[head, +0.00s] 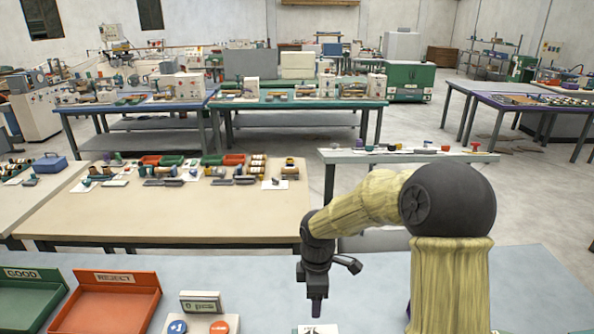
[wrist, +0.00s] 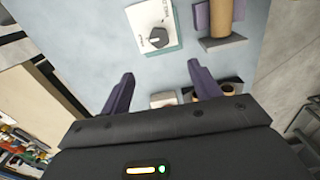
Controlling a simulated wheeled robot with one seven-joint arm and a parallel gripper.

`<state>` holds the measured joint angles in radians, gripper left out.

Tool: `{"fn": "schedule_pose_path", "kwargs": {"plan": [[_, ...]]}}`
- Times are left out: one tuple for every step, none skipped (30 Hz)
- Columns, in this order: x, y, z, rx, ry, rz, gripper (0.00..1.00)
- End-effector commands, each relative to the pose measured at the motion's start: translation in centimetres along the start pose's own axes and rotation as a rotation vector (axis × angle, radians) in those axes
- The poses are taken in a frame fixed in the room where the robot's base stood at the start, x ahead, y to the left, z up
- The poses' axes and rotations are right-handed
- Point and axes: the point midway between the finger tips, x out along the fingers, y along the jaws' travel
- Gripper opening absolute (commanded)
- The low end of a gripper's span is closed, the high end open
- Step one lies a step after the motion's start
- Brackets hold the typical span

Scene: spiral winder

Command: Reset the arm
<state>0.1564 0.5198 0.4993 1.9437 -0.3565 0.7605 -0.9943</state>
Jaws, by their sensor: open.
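My arm rises at the right of the head view and bends over, so that my gripper (head: 317,303) points down above the near light-blue table (head: 265,285). In the wrist view my gripper (wrist: 163,90) shows two dark fingers set wide apart, with nothing held between them. The tabletop (wrist: 95,42) lies below the fingers. A white card or plate with a dark round knob (wrist: 158,38) lies beyond the fingertips, apart from them.
A green GOOD tray (head: 30,292) and an orange REJECT tray (head: 118,279) stand at the left of the near table. Beside them are a small counter display (head: 200,302) and a button box (head: 200,325).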

Motion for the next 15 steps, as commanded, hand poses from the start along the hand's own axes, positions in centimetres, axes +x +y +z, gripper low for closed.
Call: {"fn": "schedule_pose_path", "kwargs": {"plan": [[-0.3, -0.5, 0.4, 0.045, -0.005, 0.008, 0.62], [-0.4, -1.0, 0.7, 0.086, -0.007, 0.011, 0.62], [-0.6, -1.7, 1.3, 0.155, -0.009, 0.019, 0.62], [-0.8, -2.3, 1.7, 0.215, -0.010, 0.027, 0.62], [-1.0, -2.9, 2.3, 0.285, -0.009, 0.035, 0.62], [-1.3, -3.9, 3.0, 0.385, -0.007, 0.048, 0.62], [-1.5, -4.7, 3.6, 0.466, -0.004, 0.058, 0.62], [-1.7, -5.5, 4.2, 0.551, 0.002, 0.069, 0.62], [-2.0, -6.5, 5.0, 0.664, 0.013, 0.085, 0.62], [-2.2, -7.4, 5.6, 0.749, 0.022, 0.097, 0.62], [-2.4, -8.2, 6.2, 0.837, 0.033, 0.107, 0.62], [-2.7, -9.3, 7.0, 0.953, 0.051, 0.122, 0.62], [-2.9, -10.1, 7.5, 1.039, 0.066, 0.133, 0.62], [-3.0, -10.9, 8.0, 1.122, 0.082, 0.142, 0.62], [-3.2, -11.8, 8.6, 1.226, 0.105, 0.153, 0.62]]}}
